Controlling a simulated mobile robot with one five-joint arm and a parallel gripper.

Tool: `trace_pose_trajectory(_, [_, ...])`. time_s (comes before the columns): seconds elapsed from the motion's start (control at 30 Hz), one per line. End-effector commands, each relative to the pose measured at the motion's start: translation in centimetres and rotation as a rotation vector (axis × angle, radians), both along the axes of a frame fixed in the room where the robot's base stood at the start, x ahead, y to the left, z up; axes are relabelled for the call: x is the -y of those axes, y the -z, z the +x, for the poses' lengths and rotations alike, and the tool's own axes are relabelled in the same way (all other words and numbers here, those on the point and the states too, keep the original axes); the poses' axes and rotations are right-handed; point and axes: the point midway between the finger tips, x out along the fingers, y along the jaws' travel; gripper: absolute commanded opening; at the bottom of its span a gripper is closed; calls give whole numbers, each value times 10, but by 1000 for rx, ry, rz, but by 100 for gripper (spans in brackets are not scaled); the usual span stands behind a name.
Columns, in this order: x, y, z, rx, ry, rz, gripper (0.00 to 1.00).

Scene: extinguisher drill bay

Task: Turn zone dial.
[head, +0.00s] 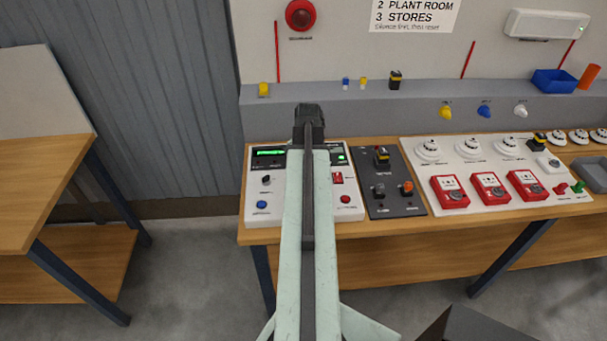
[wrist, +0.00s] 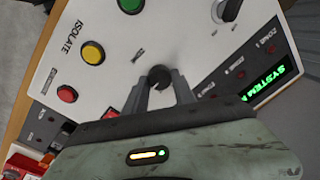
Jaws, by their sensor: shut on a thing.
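The zone dial (wrist: 159,74) is a small dark round knob on a white panel, in the middle of the wrist view. My gripper (wrist: 160,84) has one grey finger on each side of it and is shut on it. The fingers and my wrist hide part of the knob and its markings, so I cannot read its setting. In the head view my arm lies over the middle of the white control panel (head: 262,220) and hides the dial and the fingertips.
Near the dial are a yellow button (wrist: 92,52), a red button (wrist: 67,94), a green button (wrist: 131,5) and a lit green display (wrist: 270,79). A dark switch panel (head: 397,208) stands right of the white panel. Several red call points, one here (head: 450,192), sit farther right.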

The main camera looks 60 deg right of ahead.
Motion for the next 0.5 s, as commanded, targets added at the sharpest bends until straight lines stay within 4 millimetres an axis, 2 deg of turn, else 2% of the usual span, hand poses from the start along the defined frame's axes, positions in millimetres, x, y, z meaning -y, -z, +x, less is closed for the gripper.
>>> trace_pose_trajectory(0.27, [1,0,-1,-4,-60,7,0])
trace_pose_trajectory(0.5, [1,0,-1,-4,-222,6,0])
